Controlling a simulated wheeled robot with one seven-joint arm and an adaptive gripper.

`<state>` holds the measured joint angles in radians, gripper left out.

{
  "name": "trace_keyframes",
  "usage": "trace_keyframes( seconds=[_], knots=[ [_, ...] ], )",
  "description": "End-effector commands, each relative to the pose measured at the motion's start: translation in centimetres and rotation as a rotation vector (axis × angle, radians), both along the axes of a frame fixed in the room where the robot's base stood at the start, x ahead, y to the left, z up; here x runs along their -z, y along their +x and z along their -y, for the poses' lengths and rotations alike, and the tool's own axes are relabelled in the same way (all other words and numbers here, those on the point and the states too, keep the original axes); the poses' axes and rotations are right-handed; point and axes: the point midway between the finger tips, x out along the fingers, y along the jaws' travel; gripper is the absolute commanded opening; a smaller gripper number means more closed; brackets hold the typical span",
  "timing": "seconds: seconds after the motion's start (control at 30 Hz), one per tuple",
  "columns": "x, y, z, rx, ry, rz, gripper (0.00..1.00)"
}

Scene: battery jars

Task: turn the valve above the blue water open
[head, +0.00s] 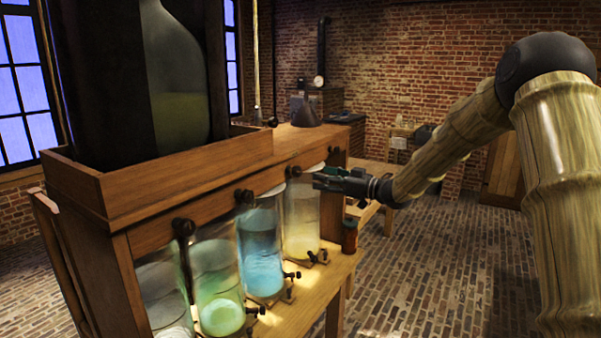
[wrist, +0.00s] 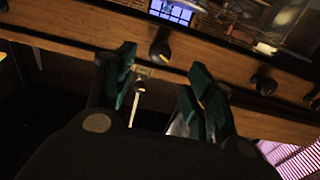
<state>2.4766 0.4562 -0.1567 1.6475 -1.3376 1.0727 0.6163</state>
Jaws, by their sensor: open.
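The blue water (head: 263,262) is in a glass jar in the row under the wooden beam. A dark valve knob (head: 293,171) on the beam's front face appears to be the one above it. My gripper (head: 318,180) is open and empty, just right of this knob in the head view, apart from it. In the wrist view the green fingers (wrist: 160,85) are spread, with a dark round knob (wrist: 160,50) ahead between them. I cannot tell from the knob which way it is turned.
Other knobs sit along the beam at left (head: 183,227), near the green jar (head: 244,196) and at the far end (head: 334,151). Jars with green (head: 220,312) and yellow (head: 301,243) liquid stand beside the blue one, with small taps below. The brick floor (head: 430,265) at right is clear.

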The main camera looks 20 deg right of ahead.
Motion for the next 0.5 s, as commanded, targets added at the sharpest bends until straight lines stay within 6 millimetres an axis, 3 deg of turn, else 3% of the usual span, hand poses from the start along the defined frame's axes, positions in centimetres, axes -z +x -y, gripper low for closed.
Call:
trace_keyframes(
  seconds=[0.5],
  knots=[
    [-0.1,6.0,-4.7,0.001,-0.001,-0.001,0.54]
  ],
)
